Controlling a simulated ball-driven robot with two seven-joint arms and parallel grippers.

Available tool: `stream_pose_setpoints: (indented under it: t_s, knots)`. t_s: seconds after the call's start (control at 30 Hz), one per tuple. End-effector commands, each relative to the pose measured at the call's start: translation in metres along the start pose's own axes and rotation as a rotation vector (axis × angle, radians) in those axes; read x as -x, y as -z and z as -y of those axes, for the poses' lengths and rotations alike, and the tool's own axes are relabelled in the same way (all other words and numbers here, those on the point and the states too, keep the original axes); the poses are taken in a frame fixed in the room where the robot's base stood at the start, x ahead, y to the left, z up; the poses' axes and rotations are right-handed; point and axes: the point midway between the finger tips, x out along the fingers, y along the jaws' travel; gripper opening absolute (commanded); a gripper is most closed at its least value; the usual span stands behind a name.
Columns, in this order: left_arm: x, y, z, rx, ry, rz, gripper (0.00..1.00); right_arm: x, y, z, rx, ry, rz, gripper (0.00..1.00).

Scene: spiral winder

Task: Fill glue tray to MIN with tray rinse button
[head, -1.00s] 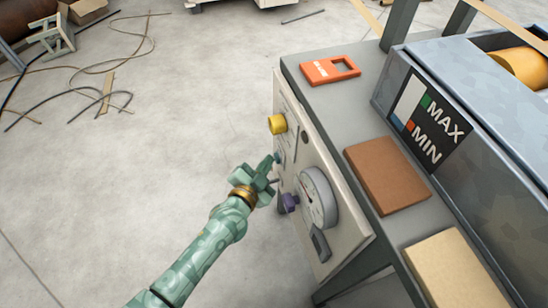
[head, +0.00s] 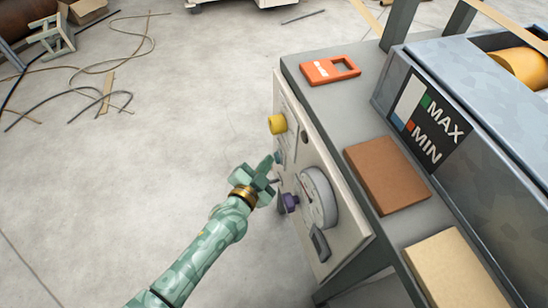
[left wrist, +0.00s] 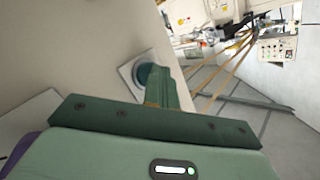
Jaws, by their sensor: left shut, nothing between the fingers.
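My left gripper (head: 270,166) is shut and empty, with its tips at the control panel (head: 345,229). A round teal button (head: 280,157) is right at the fingertips. In the left wrist view the teal button (left wrist: 145,73) sits in a pale square plate, partly hidden by the shut fingers (left wrist: 158,85); I cannot tell whether it is pressed in. The glue tray (head: 480,120) is a grey metal trough with a level window (head: 408,98) beside MAX and MIN labels. The window is mostly white, with a little blue at its bottom, near or below the red MIN mark. My right gripper is not in view.
The panel also bears a yellow knob (head: 277,124), a purple knob (head: 290,202) and a round dial (head: 318,197). An orange tag (head: 330,71), a brown block (head: 387,175) and a tan block (head: 446,272) lie on the ledge. The floor left is clear near my arm.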

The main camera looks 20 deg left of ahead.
Motion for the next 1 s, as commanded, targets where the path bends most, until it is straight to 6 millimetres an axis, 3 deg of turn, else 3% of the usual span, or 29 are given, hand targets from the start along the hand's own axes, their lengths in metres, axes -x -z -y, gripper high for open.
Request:
stream_pose_setpoints:
  t_s: [1.0]
  knots:
    - [0.012, -0.009, 0.009, 0.0, 0.0, 0.0, 0.0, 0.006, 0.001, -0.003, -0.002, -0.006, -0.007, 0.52]
